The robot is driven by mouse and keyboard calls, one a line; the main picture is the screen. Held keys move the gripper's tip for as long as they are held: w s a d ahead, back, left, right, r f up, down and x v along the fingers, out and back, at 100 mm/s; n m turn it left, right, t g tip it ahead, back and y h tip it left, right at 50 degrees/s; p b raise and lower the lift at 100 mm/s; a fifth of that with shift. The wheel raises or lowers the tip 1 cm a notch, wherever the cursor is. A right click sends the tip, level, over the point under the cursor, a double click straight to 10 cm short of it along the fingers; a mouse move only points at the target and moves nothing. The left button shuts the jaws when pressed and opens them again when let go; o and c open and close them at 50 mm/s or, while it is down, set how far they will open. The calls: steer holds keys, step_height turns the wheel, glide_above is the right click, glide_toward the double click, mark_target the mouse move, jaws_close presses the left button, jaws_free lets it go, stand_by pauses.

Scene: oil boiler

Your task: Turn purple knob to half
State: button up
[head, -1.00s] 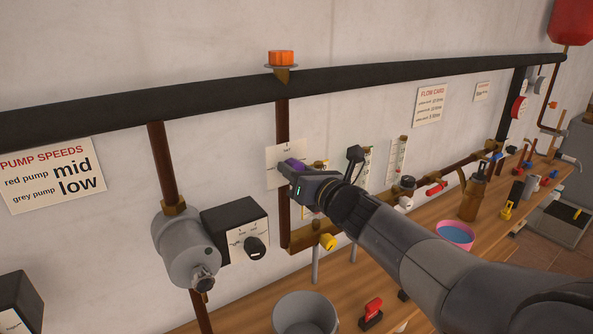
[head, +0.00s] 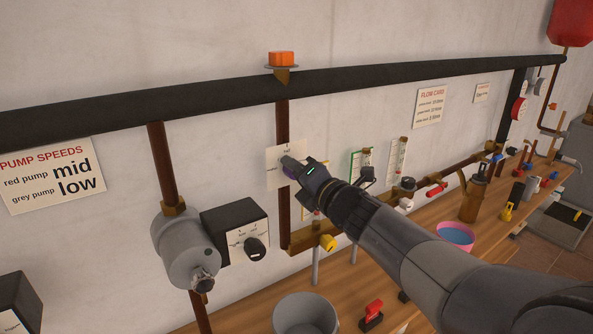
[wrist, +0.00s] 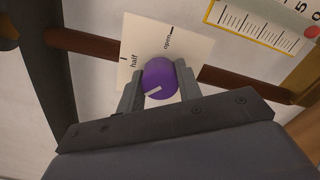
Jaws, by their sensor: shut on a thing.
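The purple knob (wrist: 160,73) sits on a white dial card (wrist: 190,48) around a brown pipe. My gripper (wrist: 158,82) is shut on the knob, with one finger on each side of it. A short white mark (wrist: 153,91) on the knob's lower part slants toward the lower left in the wrist view. The printed word half (wrist: 133,60) is at the card's left and open (wrist: 168,43) is at its upper right. In the head view my gripper (head: 291,167) is at the card (head: 275,154) and hides most of the knob (head: 289,173).
A grey pump (head: 185,248) with a black control box (head: 236,224) is left of my gripper. A yellow knob (head: 327,243) is below it, and flow gauges (head: 397,158) are to its right. A black pipe (head: 180,97) runs above. A grey bucket (head: 304,315) stands below.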

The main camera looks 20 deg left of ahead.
steer(key=m+p, duration=0.1)
steer(key=m, duration=0.4)
steer(key=shift+m, duration=0.3)
steer(key=shift+m+p, duration=0.75)
steer(key=shift+m, duration=1.05)
steer(key=shift+f, duration=0.1)
steer(key=o, duration=1)
steer(key=shift+c, duration=0.2)
steer(key=b+v, duration=0.1)
steer(key=v, duration=1)
steer(key=shift+a, duration=0.1)
